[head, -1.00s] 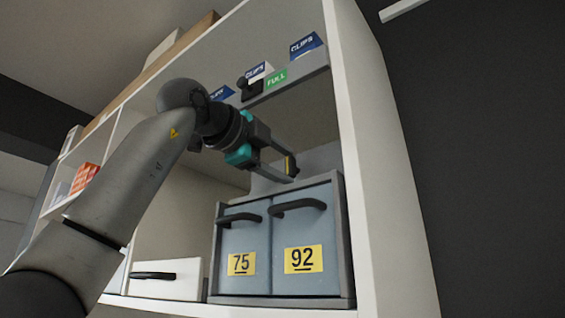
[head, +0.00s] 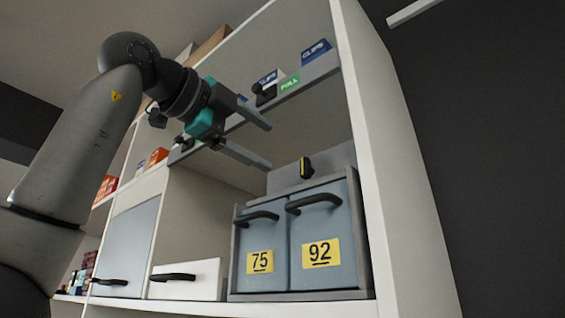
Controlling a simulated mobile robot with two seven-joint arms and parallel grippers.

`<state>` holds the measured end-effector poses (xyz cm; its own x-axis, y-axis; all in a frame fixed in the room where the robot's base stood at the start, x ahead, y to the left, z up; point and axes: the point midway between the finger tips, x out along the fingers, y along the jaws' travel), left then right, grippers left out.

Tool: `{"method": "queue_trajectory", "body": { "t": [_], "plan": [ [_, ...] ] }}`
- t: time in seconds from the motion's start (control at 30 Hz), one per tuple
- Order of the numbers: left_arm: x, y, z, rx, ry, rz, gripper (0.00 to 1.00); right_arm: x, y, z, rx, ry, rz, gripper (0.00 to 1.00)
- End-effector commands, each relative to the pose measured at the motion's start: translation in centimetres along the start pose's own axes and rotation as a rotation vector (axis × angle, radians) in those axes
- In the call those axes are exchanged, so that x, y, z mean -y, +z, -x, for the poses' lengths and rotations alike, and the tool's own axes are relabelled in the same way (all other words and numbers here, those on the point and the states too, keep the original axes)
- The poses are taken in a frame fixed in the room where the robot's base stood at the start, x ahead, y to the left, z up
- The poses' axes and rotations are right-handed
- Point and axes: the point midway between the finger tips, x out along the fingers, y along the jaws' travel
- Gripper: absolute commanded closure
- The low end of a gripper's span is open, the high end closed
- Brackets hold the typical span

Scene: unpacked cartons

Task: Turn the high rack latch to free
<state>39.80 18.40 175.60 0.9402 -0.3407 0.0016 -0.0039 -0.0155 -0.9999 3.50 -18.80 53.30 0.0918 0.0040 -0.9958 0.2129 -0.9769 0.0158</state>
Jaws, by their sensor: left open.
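A small dark latch handle with a yellow stripe (head: 306,167) stands close to upright on a grey back plate (head: 286,179), above the grey two-drawer rack (head: 232,262). My left gripper (head: 267,147) is open and empty, to the left of and above the latch handle in the head view. Its two long grey fingers point right toward the handle, apart from it. No label for the latch's positions can be made out. My right gripper is not in view.
Drawers 75 (head: 262,240) and 92 (head: 319,230) have black handles. A shelf above carries blue CLIPS boxes (head: 317,52), a green FULL label (head: 289,82) and a black knob (head: 264,93). The cabinet's white side wall (head: 385,160) bounds the right.

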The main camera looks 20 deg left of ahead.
Motion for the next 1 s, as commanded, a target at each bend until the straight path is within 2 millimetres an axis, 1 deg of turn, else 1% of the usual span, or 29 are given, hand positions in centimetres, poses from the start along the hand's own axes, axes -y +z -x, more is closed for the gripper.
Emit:
{"method": "queue_trajectory", "body": {
  "t": [0.03, 0.1, 0.2, 0.3, 0.47, 1.0],
  "plan": [
    [0.0, 0.1, 1.2, 0.001, -0.003, 0.000, 0.15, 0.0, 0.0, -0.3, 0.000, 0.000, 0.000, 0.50],
    [0.0, 0.0, 2.4, 0.000, -0.003, 0.000, 0.15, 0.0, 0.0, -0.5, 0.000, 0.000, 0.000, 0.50],
    [0.0, 0.0, 3.7, 0.001, -0.002, 0.000, 0.15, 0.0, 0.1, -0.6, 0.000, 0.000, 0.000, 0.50],
    [0.0, 0.1, 4.5, 0.001, 0.000, 0.001, 0.15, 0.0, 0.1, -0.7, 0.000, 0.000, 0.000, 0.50],
    [0.0, 0.0, 4.9, 0.000, 0.001, 0.001, 0.15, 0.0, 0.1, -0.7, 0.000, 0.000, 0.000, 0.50],
    [0.0, 0.0, 4.9, 0.000, 0.000, 0.001, 0.15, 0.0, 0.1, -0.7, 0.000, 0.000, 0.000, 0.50]
  ]
}}
